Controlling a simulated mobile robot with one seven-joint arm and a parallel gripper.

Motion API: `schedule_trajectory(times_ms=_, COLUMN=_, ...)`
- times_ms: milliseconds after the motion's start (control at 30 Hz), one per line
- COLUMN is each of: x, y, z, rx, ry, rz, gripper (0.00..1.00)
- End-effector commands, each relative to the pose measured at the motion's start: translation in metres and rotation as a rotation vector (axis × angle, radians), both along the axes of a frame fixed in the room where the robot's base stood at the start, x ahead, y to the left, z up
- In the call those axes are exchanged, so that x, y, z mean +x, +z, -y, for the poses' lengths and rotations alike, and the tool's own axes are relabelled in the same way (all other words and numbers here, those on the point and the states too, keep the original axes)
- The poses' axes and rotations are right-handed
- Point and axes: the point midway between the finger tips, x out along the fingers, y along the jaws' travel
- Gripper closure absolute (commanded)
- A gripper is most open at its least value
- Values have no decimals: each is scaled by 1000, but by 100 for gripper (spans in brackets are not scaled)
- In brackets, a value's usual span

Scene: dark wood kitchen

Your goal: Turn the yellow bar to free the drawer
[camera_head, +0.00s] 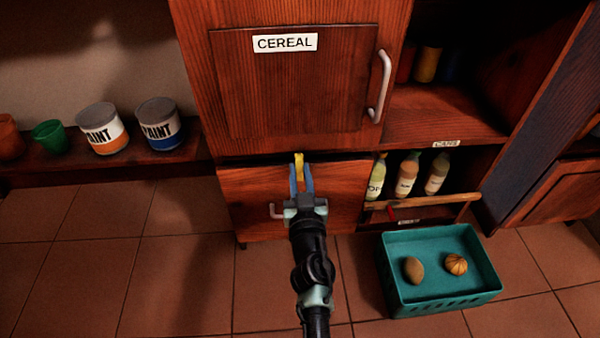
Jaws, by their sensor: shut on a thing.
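The yellow bar (299,163) stands upright at the top edge of the lower drawer (247,190), just under the cereal cabinet. My gripper (301,180) is shut on the yellow bar, with its two blue fingers on either side of the bar's lower part. My arm comes up from the bottom of the picture and hides part of the drawer front. The drawer looks closed. Part of its light metal handle (274,211) shows to the left of my gripper.
The cereal cabinet door (290,90) is closed above, with a metal handle (381,85). Bottles (407,174) stand on a low shelf at right behind a wooden rail (425,200). A teal crate (440,298) holding two round items sits on the floor at right. Floor at left is clear.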

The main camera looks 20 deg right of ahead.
Motion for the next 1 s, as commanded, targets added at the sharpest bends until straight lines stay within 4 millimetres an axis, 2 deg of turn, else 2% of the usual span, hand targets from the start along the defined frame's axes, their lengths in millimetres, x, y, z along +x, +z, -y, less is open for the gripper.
schedule_trajectory(times_ms=467, x=0, y=0, z=0, rx=-44, ry=0, rz=-13, gripper=100)
schedule_trajectory(times_ms=667, x=-1, y=0, z=1, rx=-154, ry=0, rz=-44, gripper=100)
schedule_trajectory(times_ms=1000, x=-1, y=1, z=4, rx=-451, ry=-1, rz=-130, gripper=100)
